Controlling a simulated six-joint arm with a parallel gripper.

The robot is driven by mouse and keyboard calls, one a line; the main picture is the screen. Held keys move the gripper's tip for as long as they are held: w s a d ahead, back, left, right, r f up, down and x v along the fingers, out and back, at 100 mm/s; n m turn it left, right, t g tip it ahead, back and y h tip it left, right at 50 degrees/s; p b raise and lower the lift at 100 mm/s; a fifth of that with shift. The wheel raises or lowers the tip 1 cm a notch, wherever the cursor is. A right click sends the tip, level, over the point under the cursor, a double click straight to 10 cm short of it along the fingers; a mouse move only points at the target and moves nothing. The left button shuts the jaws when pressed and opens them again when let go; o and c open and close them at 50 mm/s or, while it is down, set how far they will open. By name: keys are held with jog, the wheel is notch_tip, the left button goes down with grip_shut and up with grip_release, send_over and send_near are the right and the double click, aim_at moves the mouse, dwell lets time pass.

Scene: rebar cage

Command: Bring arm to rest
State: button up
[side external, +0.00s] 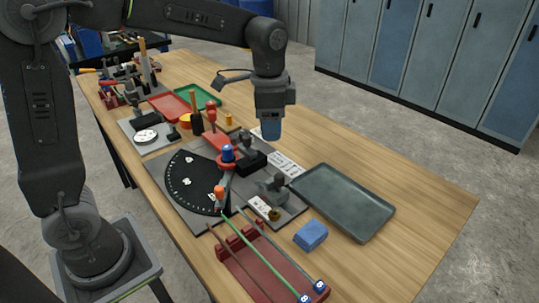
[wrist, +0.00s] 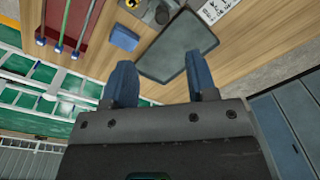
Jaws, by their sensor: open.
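My gripper (side external: 271,130) hangs above the wooden table, pointing down, over the area behind the bending fixture. In the wrist view its two blue fingers (wrist: 162,82) stand apart with nothing between them, so it is open and empty. The dark grey tray (wrist: 176,48) shows beyond the fingertips, and the blue block (wrist: 124,38) is to its left. In the side view the gripper is apart from the dark grey tray (side external: 343,201) and the blue block (side external: 311,235).
A bending plate (side external: 194,181) with a black dial, blue and orange knobs fills the table's middle. A red rack (side external: 262,271) holds several rods at the front. Red (side external: 169,105) and green (side external: 199,97) trays and tools stand farther back. Bare wood lies right of the gripper.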

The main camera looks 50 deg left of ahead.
jog(key=s+a+r+n+t, duration=0.1)
jog(key=s+n+t, duration=0.4)
jog(key=s, duration=1.3)
jog(key=shift+s+a+r+n, duration=0.2)
jog(key=shift+s+a+n, duration=0.3)
jog(key=shift+n, duration=1.1)
jog(key=shift+w+a, duration=0.1)
jog(key=shift+w, duration=0.1)
